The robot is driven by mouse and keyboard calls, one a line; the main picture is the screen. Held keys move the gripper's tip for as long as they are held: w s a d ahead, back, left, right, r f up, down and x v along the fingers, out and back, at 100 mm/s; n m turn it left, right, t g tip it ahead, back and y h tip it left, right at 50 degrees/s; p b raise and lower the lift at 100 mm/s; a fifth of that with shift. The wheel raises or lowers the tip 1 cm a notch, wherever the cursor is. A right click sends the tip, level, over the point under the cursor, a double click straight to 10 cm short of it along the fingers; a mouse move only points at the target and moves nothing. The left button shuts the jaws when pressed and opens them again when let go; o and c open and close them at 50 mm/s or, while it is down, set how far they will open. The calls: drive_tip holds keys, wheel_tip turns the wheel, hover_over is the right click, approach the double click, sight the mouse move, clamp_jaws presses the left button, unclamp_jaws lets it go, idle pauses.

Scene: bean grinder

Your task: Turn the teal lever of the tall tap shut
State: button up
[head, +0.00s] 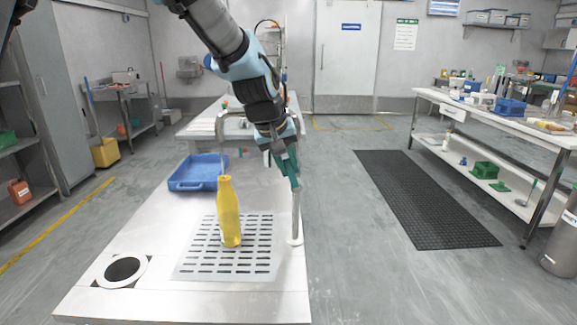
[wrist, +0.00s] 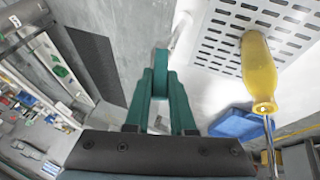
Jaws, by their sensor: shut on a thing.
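The tall tap (head: 296,215) is a pale metal post at the right edge of the steel counter. Its spout (head: 219,125) arches left and comes down over a yellow bottle (head: 229,212). My gripper (head: 294,178) is beside the upper post, pointing down. In the wrist view my gripper (wrist: 161,88) has its green fingers closed around the teal lever (wrist: 160,60), whose end shows between the tips. The fingers and lever are similar in colour, and the lever is mostly hidden in the head view. The bottle (wrist: 257,65) stands upright on the slotted drain plate.
The slotted drain plate (head: 190,262) is set in the counter (head: 125,222). A blue tray (head: 182,186) lies behind the bottle to the left. A round dark opening (head: 122,269) is at the front left. The floor right of the counter is clear up to a black mat (head: 420,205).

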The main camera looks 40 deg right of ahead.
clamp_jaws()
idle(0.8)
drive_tip(key=p, duration=0.3)
drive_tip(key=shift+s+d+r+y, duration=0.25)
drive_tip(key=shift+s+r+y, duration=0.05)
drive_tip(key=shift+r+y, duration=0.1)
drive_tip(key=shift+s+d+f+m+t+y+p, duration=0.25)
drive_tip(key=shift+t+y+p, duration=0.3)
drive_tip(key=shift+p, duration=0.6)
drive_tip(key=shift+s+d+t+y, duration=0.1)
drive_tip(key=shift+d+t+y, duration=0.15)
drive_tip(key=shift+t+y, duration=0.2)
drive_tip(key=o, duration=0.6)
unclamp_jaws()
drive_tip(key=shift+o, duration=0.2)
